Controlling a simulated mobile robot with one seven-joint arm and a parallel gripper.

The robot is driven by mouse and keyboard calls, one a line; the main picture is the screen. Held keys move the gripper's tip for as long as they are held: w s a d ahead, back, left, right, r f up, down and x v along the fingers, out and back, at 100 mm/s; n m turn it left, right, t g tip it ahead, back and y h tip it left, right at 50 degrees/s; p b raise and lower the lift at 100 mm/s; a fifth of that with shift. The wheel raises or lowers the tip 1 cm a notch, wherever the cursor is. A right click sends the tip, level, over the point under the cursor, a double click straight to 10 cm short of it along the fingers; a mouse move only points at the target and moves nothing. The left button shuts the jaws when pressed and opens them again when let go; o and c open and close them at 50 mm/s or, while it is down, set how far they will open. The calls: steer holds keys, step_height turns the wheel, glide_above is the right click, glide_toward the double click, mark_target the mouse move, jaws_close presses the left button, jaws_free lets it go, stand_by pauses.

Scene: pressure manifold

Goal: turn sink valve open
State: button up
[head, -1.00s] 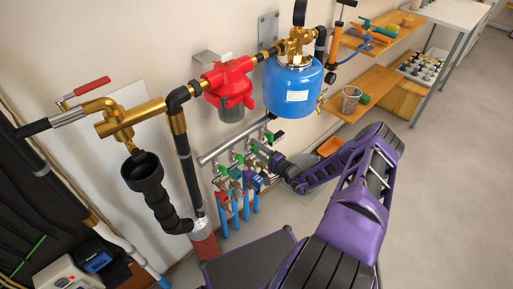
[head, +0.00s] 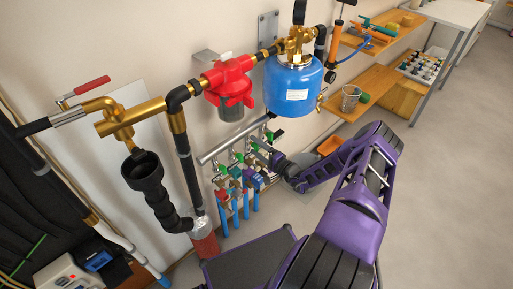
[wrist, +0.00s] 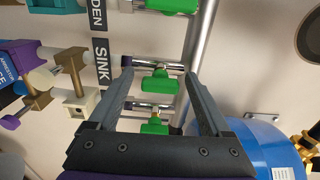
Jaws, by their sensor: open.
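The SINK label (wrist: 103,62) is in the wrist view, and the green-handled valve (wrist: 160,80) in line with it sits on a metal pipe. My gripper (wrist: 159,74) is open, with one fingertip on each side of this green handle. I cannot tell whether either finger touches it. In the head view my gripper (head: 262,154) is at the manifold pipe (head: 232,139) on the wall, and it partly hides the valves there.
Another green handle (wrist: 155,128) shows between the fingers, nearer the palm. A further green handle (wrist: 172,5) is by the label ending in DEN. A blue tank (head: 292,87) and a red filter (head: 229,82) hang above the manifold. Open floor (head: 445,200) lies to the right.

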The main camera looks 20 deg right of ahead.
steer(key=v, duration=1.7)
steer(key=shift+s, duration=0.2)
